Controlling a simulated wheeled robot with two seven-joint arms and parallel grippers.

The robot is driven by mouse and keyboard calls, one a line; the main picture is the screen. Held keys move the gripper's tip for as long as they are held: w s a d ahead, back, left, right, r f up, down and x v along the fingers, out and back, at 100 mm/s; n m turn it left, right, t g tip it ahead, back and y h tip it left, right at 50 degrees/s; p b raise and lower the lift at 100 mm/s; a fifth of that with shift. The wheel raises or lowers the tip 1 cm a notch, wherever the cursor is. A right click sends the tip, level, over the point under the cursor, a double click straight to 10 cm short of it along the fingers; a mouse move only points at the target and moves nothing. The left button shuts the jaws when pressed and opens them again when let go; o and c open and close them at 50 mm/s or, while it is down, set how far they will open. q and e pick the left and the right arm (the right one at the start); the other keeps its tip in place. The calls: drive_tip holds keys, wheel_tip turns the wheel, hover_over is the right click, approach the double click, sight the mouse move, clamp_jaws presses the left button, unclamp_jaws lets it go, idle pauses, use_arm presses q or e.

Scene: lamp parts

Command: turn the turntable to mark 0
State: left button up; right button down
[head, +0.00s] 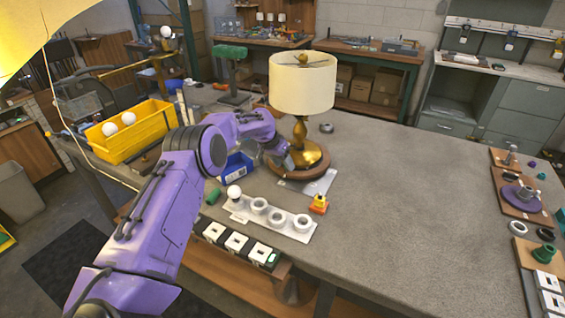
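The turntable (322,173) is a round brown wooden disc on the grey table, left of the table's middle. A lamp with a cream shade (302,85) and a brass base (313,155) stands upright on it. My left gripper (284,156) is low at the left side of the brass base, close to the disc's left edge. I cannot tell whether it touches the disc or the base. Its fingers are small and partly hidden, so their opening is unclear. A light grey plate (322,184) lies at the disc's front. No mark is readable. My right gripper is out of view.
A white socket strip (272,218) with a bulb (234,191), and an orange-yellow block (318,204), lie in front of the turntable. A blue bin (236,167) and a yellow bin (133,132) are at the left. Small parts line the right edge. The table's middle is clear.

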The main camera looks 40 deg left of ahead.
use_arm(q)
drive_tip(key=shift+r, duration=0.1)
drive_tip(key=shift+d+r, duration=0.1)
drive_tip(key=shift+r, duration=0.1)
drive_tip(key=b+v, duration=0.1)
drive_tip(key=v, duration=0.9)
drive_tip(key=shift+b, duration=0.4)
drive_tip(key=shift+s, duration=0.1)
